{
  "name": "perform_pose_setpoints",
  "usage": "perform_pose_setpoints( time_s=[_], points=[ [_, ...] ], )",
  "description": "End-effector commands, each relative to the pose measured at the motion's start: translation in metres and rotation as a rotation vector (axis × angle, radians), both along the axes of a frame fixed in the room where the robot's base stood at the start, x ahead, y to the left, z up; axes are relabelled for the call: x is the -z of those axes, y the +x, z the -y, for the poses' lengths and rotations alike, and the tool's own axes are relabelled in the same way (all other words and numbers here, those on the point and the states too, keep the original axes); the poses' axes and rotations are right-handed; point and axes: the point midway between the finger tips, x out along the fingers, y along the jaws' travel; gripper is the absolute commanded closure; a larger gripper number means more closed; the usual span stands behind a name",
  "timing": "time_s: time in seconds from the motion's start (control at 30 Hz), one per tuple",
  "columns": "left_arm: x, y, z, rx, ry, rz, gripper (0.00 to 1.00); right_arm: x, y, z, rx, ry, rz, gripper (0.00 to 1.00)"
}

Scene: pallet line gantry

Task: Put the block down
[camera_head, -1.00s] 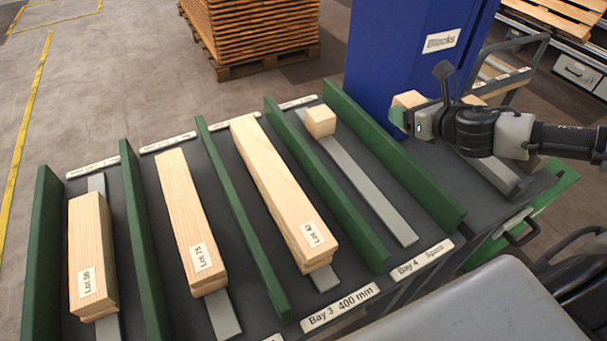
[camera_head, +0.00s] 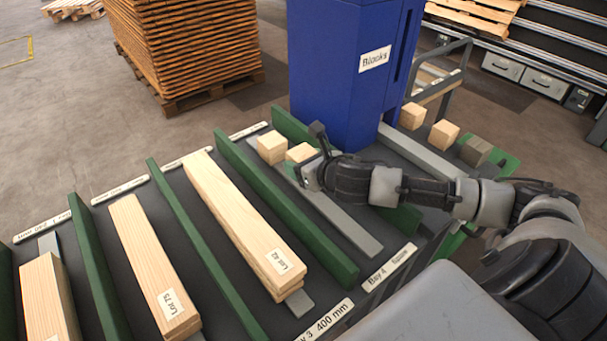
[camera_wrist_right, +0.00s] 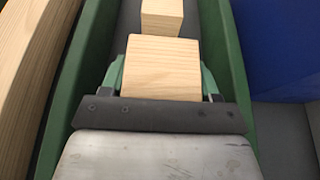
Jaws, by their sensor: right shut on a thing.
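My right gripper (camera_head: 306,167) is shut on a pale wooden block (camera_head: 300,152) in Bay 4, between two green dividers. In the right wrist view the held block (camera_wrist_right: 162,68) sits between the green fingers, its top face showing. A second wooden block (camera_head: 271,147) lies just beyond it in the same bay; the right wrist view shows it too (camera_wrist_right: 162,17). The two are close together, and I cannot tell if they touch. The underside of the held block is hidden, so I cannot tell if it rests on the grey strip (camera_head: 345,222). My left gripper is not in view.
Green dividers (camera_head: 285,215) stand on both sides of the bay. A long board marked Lot 42 (camera_head: 245,215) lies in the bay to the left. The blue Blocks cabinet (camera_head: 345,75) rises close behind. Several blocks (camera_head: 444,134) stand at the right. The front of Bay 4's strip is clear.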

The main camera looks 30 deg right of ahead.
Motion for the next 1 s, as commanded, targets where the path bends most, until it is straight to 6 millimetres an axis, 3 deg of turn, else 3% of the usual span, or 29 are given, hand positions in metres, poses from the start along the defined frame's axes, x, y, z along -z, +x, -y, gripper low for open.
perform_pose_setpoints(
  time_s=[0.3,0.67,0.7,0.8,0.87,1.0],
  points=[
    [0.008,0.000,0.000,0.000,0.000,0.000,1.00,0.039,0.000,0.000,0.002,0.000,-0.002,0.63],
    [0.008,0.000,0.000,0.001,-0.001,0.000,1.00,0.043,0.000,0.000,0.000,0.000,0.000,0.63],
    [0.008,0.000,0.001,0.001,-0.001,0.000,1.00,0.043,0.000,0.000,0.000,0.000,0.000,0.37],
    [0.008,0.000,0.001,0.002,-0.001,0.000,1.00,0.043,0.000,0.000,0.000,0.000,0.000,0.22],
    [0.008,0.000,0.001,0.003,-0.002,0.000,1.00,0.043,0.000,0.000,0.000,0.000,0.000,0.13],
    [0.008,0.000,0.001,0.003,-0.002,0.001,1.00,0.043,0.000,0.000,0.001,0.000,-0.001,0.13]
  ],
)
